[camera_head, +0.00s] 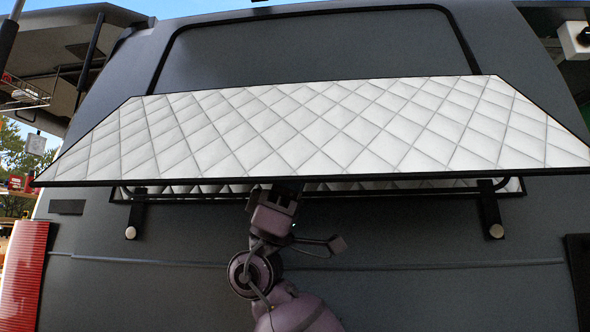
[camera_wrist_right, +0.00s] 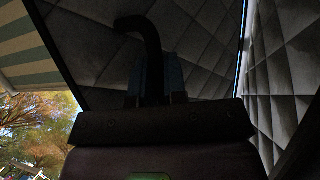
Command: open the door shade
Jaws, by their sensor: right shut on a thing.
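The door shade (camera_head: 330,128) is a white quilted panel with a black edge, raised and sticking out from the dark van door. A second quilted part (camera_head: 370,186) shows as a narrow strip beneath its front edge. My right gripper (camera_head: 285,188) reaches up from below to the middle of that edge; the panel partly hides its fingertips. In the right wrist view, my right gripper (camera_wrist_right: 160,85) is shut on a black curved handle (camera_wrist_right: 150,38), with dark quilted panels behind it. My left gripper is not in view.
A red tail light (camera_head: 22,275) is at the lower left. Open space with trees (camera_wrist_right: 40,120) shows at the left of the wrist view.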

